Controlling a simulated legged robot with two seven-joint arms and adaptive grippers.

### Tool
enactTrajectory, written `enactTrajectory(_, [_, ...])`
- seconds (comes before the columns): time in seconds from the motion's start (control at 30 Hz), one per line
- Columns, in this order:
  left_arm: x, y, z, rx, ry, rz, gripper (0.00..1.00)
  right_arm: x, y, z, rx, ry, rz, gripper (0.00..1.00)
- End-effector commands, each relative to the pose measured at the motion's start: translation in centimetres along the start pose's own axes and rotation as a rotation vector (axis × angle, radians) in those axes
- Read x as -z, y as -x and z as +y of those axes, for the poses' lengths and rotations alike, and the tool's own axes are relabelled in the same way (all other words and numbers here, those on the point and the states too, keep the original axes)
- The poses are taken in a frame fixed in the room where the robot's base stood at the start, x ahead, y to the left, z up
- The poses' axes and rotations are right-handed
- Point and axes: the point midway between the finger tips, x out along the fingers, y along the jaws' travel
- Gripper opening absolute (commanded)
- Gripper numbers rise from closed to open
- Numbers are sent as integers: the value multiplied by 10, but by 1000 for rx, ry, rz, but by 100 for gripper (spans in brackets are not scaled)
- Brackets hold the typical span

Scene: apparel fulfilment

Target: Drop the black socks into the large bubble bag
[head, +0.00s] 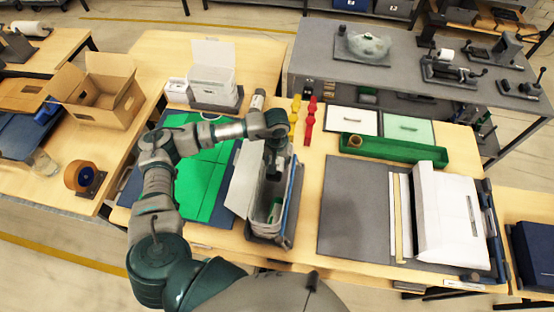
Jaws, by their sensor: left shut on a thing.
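My left gripper (272,152) points down over the far end of an open, upright bag with a pale flap (243,180), which looks like the large bubble bag. The bag stands in a dark holder (292,215), its mouth facing up. The gripper is shut on a small dark thing that looks like the black socks; it is hard to tell apart from the dark fingers. I cannot tell whether the fingertips are above the bag's rim or just inside it. Something grey and green shows inside the bag. My right gripper is out of view.
A green mat (208,170) lies left of the bag. A grey mat (350,215) and a large white package (445,215) lie to the right. Red clips (310,120) and yellow clips (294,118) stand behind. A green tray (395,149) is at the back right.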

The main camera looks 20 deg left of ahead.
Motion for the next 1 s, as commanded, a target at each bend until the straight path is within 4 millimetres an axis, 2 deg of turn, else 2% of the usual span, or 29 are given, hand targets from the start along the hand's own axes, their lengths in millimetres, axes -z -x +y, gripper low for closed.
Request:
enactTrajectory(0.93, [-2, 3, 2, 0, 0, 0, 23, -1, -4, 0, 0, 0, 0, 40])
enactTrajectory(0.97, [-2, 3, 2, 0, 0, 0, 65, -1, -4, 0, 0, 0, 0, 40])
enactTrajectory(1.0, [-2, 3, 2, 0, 0, 0, 75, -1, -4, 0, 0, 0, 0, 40])
